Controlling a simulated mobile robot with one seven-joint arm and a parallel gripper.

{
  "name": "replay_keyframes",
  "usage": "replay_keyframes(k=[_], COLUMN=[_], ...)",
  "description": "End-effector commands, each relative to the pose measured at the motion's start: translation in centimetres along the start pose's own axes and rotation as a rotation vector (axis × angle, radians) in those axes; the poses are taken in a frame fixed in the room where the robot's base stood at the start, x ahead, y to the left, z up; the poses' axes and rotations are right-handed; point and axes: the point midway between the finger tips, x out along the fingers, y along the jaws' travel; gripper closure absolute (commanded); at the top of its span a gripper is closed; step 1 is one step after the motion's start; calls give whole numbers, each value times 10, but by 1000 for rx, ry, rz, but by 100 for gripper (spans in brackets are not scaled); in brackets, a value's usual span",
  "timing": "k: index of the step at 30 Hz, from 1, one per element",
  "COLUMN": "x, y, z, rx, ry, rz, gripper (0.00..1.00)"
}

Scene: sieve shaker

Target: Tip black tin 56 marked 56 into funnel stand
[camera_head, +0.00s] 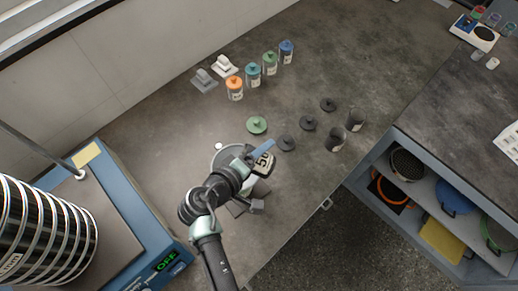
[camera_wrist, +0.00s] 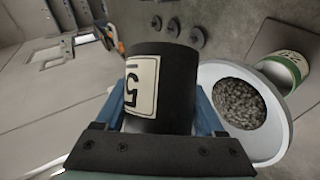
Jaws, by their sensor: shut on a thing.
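My gripper (camera_wrist: 158,118) is shut on a black tin (camera_wrist: 178,85), with one blue finger on each side of it. The tin's white label shows a 5 in the wrist view; in the head view the tin (camera_head: 262,160) reads 56 and looks tilted. Its contents are hidden. In the wrist view a pale round bowl, seemingly the funnel (camera_wrist: 277,128), is right of the tin, with grey grains inside. In the head view the funnel (camera_head: 219,148) is mostly hidden behind my arm. I cannot tell whether the tin is over it.
Two black tins (camera_head: 336,138) (camera_head: 355,120) and several black lids (camera_head: 308,123) lie to the right. A green lid (camera_head: 257,125) is behind. Several coloured-lid jars (camera_head: 235,88) stand farther back. A green-banded container (camera_wrist: 288,70) is beyond the funnel. The sieve shaker (camera_head: 130,215) is left.

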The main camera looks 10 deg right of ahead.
Motion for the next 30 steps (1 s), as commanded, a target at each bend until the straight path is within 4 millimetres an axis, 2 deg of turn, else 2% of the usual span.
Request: replay_keyframes(k=[7,15,26,30], x=[0,0,1,-1], y=[0,-4,-5,-6], z=[0,-1,-3,-5], rx=[16,285,332,444], ry=[7,132,157,207], rz=[-9,-157,-181,-243], gripper=[87,87,87,87])
